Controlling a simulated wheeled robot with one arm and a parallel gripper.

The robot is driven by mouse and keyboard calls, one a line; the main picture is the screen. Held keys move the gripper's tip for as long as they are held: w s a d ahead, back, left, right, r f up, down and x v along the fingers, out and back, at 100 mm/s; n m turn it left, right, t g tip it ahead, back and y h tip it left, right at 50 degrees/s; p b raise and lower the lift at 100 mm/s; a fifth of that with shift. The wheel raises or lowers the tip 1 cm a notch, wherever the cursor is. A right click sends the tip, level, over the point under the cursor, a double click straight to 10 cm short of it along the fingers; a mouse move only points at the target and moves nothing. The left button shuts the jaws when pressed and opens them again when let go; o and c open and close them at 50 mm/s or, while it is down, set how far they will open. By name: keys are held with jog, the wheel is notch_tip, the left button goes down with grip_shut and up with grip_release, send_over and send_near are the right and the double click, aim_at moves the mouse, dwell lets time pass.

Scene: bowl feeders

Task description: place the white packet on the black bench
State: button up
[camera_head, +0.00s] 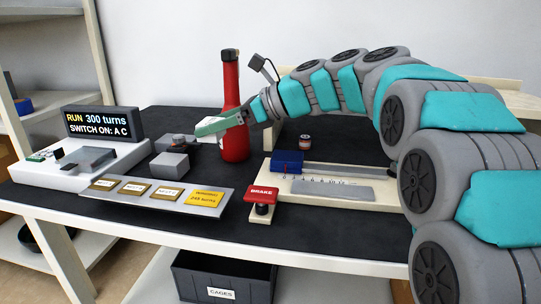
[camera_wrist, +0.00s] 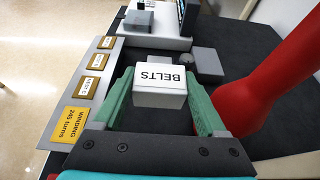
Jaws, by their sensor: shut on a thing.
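The white packet (camera_wrist: 160,84), a small box lettered BELTS, sits between the two green fingers of my gripper (camera_wrist: 161,103) in the wrist view. The fingers press on its two sides. In the head view my gripper (camera_head: 214,126) is over the black bench (camera_head: 330,240), just left of the red bottle. Only a little white of the packet shows there, mostly hidden by the near finger. The bench's dark top also shows in the wrist view (camera_wrist: 245,62). I cannot tell exactly how high the packet is above it.
A red bottle (camera_head: 231,120) stands close beside my gripper. Grey blocks (camera_head: 170,165) and a sloped label panel (camera_head: 150,196) lie in front-left. A white unit with a display (camera_head: 102,122) is at left. A cream fixture (camera_head: 335,190) and red BRAKE button (camera_head: 262,195) are right.

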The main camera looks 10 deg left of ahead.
aim_at(222, 179)
notch_tip(222, 179, down, 10)
jog(key=shift+r+b, duration=0.1)
jog(key=shift+b, duration=0.4)
jog(key=o, duration=1.4)
jog(key=shift+d, duration=0.15)
jog(key=v, duration=1.1)
jog(key=shift+s+d+r, duration=0.1)
jog(key=shift+d+r, duration=0.05)
jog(key=shift+d, duration=0.2)
